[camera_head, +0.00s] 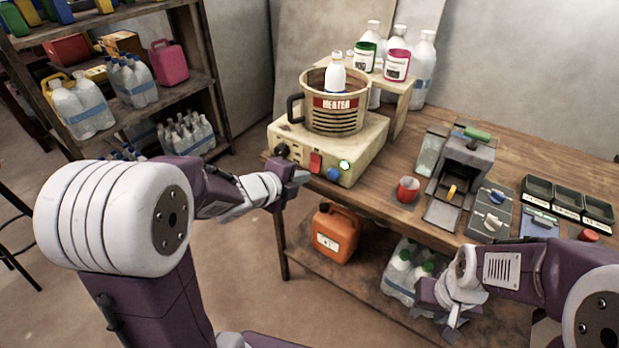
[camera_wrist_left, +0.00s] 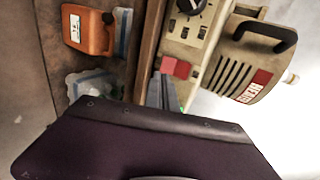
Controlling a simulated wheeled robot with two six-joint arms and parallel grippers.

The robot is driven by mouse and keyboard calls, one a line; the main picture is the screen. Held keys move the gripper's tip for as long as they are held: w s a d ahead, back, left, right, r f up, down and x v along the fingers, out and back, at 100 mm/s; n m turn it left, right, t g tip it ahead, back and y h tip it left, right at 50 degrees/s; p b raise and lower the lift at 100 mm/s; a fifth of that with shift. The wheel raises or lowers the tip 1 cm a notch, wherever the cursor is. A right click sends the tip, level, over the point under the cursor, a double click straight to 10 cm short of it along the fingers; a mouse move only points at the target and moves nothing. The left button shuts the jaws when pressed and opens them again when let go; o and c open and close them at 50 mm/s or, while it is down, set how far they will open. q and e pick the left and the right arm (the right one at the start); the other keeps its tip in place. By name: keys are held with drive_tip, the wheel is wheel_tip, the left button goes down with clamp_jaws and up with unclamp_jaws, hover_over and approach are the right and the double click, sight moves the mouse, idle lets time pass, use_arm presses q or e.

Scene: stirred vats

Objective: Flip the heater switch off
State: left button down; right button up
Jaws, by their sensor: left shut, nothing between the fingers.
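The heater (camera_head: 362,147) is a beige box on the table's left end, under a tan pot (camera_head: 338,113) labelled HEATER. Its front panel carries a red rocker switch (camera_head: 316,163), a lit green lamp (camera_head: 344,166), a blue button (camera_head: 333,174) and a black knob (camera_head: 281,151). In the left wrist view the red switch (camera_wrist_left: 177,67) lies just beyond the fingertips of my left gripper (camera_wrist_left: 165,88). My left gripper (camera_head: 301,177) is shut and empty, close in front of the panel; contact cannot be told. My right gripper (camera_head: 447,312) hangs low by the lower shelf, its jaws unclear.
A white bottle (camera_head: 335,77) stands in the pot. A red cup (camera_head: 408,189), a grey device (camera_head: 463,165) and black trays (camera_head: 568,200) occupy the table to the right. An orange jug (camera_head: 337,233) stands on the lower shelf. A bottle rack (camera_head: 130,112) is at left.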

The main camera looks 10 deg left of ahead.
sight(317, 168)
use_arm(q)
drive_tip(key=shift+b+x, duration=0.4)
drive_tip(key=shift+x, duration=1.7)
drive_tip(key=b, duration=0.2)
drive_tip(key=f+t+b, duration=0.1)
drive_tip(key=b, duration=0.1)
drive_tip(key=shift+w+f, duration=0.1)
drive_tip(key=shift+w, duration=0.2)
drive_tip(key=shift+r+p, duration=1.15)
drive_tip(key=shift+r, duration=0.1)
drive_tip(key=shift+f, duration=0.1)
